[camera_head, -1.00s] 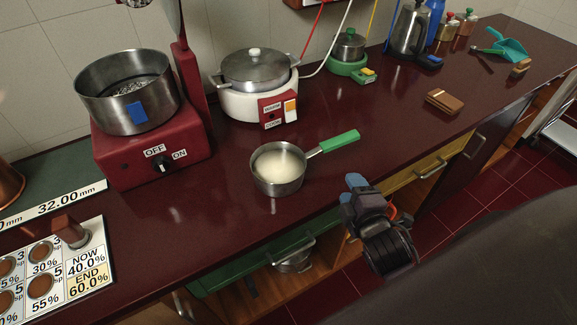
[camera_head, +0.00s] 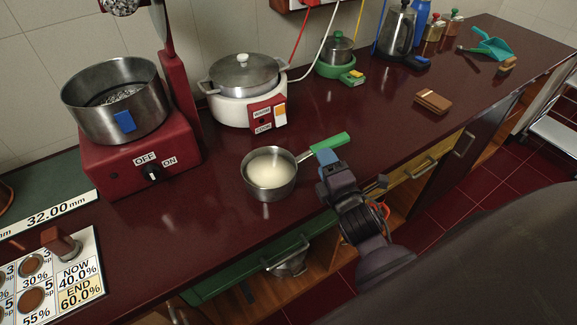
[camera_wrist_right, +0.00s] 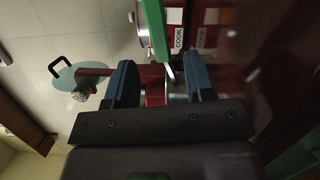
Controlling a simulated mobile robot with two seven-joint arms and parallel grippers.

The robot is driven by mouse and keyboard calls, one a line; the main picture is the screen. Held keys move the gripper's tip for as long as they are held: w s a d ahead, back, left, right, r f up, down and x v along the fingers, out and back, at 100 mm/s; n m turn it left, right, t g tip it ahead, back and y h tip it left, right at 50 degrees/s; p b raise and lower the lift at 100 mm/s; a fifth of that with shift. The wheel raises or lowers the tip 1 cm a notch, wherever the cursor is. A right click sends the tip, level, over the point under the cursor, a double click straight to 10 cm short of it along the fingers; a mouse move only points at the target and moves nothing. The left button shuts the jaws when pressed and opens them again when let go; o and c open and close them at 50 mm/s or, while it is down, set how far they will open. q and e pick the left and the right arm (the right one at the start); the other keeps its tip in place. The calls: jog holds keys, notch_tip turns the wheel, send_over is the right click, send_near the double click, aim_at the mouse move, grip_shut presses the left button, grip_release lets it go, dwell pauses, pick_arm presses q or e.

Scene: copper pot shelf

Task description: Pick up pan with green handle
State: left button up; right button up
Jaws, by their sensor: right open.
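The pan (camera_head: 270,190) is a small metal saucepan with pale white contents, upright on the dark red counter. Its green handle (camera_head: 330,143) points right and away, towards the back. My right gripper (camera_head: 327,160) is open, with blue fingertips just in front of the green handle in the head view. In the right wrist view, the green handle (camera_wrist_right: 158,30) lies ahead of the open fingers (camera_wrist_right: 160,88), nearer the left one. Nothing is held. Whether a finger touches the handle is unclear. My left gripper is in neither view.
A white cooker with a lidded pot (camera_head: 244,80) stands behind the pan. A red heating unit with a large steel pot (camera_head: 152,97) is at left. A brown wallet-like block (camera_head: 433,101) lies to the right. The counter around the pan is clear.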

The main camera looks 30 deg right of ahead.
aim_at(318, 148)
jog(key=shift+w+d+f, duration=0.1)
jog(key=shift+w+d, duration=0.1)
jog(key=shift+w, duration=1.05)
jog(key=shift+w+d, duration=0.2)
jog(key=shift+w, duration=1)
grip_shut()
